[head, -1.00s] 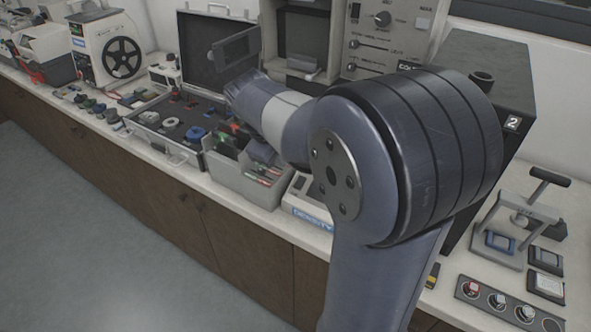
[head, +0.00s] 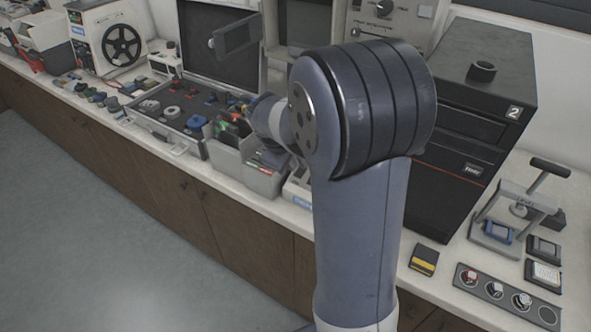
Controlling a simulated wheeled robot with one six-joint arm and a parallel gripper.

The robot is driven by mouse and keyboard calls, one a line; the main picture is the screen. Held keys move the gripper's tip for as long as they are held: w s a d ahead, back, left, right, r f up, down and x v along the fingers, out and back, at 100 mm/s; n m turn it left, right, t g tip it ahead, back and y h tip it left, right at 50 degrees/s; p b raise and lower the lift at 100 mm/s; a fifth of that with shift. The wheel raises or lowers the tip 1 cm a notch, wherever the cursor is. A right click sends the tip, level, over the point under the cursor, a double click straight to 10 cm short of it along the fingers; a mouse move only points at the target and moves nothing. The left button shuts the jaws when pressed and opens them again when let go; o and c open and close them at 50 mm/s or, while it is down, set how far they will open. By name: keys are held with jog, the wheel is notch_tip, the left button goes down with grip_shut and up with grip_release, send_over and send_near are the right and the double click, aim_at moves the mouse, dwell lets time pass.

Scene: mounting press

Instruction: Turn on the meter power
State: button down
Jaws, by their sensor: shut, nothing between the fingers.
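A pale device with a blue label (head: 299,196) sits at the counter's front edge, right of the grey bin; it may be the meter. My arm covers most of it, and I see no power switch on it. My arm's upper link and large dark joint fill the middle of the head view. The wrist reaches left and away, over the area of the grey bin.
The grey bin (head: 247,178) holds cards. An open case (head: 187,143) with small parts stands left of it. A black box marked 2 (head: 466,136) stands at right. A small press (head: 515,215), a strip of round pieces (head: 508,297) and a yellow-black block (head: 424,260) lie at right front.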

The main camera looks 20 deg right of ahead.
aim_at(298, 176)
jog(key=x, duration=0.5)
jog(key=shift+f, duration=0.15)
jog(key=shift+f, duration=0.25)
jog(key=shift+r, duration=0.15)
jog(key=shift+r+p, duration=0.65)
jog(key=shift+r, duration=0.1)
